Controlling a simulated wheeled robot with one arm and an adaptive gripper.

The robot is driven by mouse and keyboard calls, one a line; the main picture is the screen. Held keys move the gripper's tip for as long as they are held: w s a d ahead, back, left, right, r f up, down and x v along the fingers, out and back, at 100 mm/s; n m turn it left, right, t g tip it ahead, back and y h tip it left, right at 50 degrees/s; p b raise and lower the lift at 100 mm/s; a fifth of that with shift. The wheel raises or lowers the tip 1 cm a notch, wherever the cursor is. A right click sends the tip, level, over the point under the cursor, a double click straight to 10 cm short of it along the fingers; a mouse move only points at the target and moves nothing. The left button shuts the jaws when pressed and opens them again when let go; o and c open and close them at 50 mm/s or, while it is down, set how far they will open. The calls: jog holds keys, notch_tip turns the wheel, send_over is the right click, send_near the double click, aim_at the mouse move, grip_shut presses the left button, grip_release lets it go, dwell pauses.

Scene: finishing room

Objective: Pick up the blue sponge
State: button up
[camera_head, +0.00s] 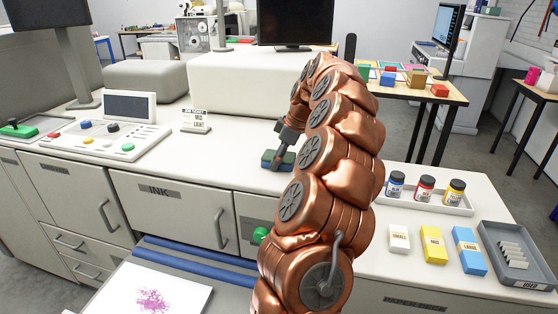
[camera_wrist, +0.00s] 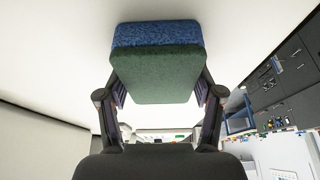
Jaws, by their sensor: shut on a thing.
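The blue sponge (camera_head: 271,160) is at the far part of the white counter, left of my arm. In the wrist view the sponge (camera_wrist: 160,35) shows a blue layer and a dark green layer, and it fills the space between the two fingers. My gripper (camera_head: 283,152) is shut on the sponge, with a finger on each side (camera_wrist: 158,92). My copper arm hides part of the counter to its right. I cannot tell if the sponge touches the counter or is just above it.
A control panel (camera_head: 105,138) and a job ticket card (camera_head: 196,121) stand to the left. A tray of ink bottles (camera_head: 435,203), small boxes (camera_head: 433,246) and a grey used tray (camera_head: 516,258) lie to the right. A monitor (camera_head: 295,22) stands behind.

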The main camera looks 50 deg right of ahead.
aim_at(274, 155)
jog(key=shift+r+p, duration=0.2)
jog(key=shift+p, duration=0.1)
jog(key=shift+r+p, duration=0.15)
jog(key=shift+p, duration=0.15)
jog(key=shift+r+b, duration=0.3)
jog(key=shift+b, duration=0.15)
jog(key=shift+r+b, duration=0.45)
jog(key=shift+r, duration=0.85)
jog(key=w+a+b, duration=0.1)
jog(key=a, duration=0.4)
jog(key=w+a+r+b, duration=0.1)
jog(key=a+b, duration=0.1)
jog(key=a, duration=0.3)
jog(key=w+a+b, duration=0.1)
jog(key=w+a, duration=0.1)
jog(key=a, duration=0.3)
jog(key=shift+w+a+r+b, duration=0.1)
jog(key=shift+a+r+b, duration=0.15)
jog(key=shift+r+b, duration=0.05)
